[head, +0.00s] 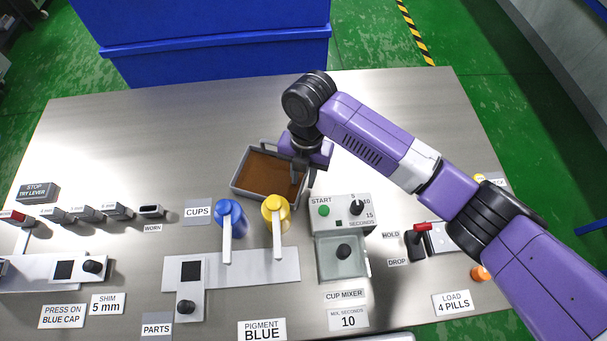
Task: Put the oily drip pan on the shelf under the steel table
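The drip pan (262,178) is a grey rectangular tray with brown oily contents. It sits on, or just above, the steel table (180,120), behind the blue and yellow pumps, slightly turned. A grey handle shows at its far edge. My gripper (301,178) points down at the pan's right end, at or over its right wall. My wrist covers the pan's far right corner. I cannot tell whether the fingers are closed on the wall. The shelf under the table is not in view.
The blue pump (229,215) and yellow pump (276,213) stand just in front of the pan. The cup mixer (340,256) is at its right. A red-handled lever (421,228) stands further right. The table behind the pan is clear; blue bins (210,40) stand beyond it.

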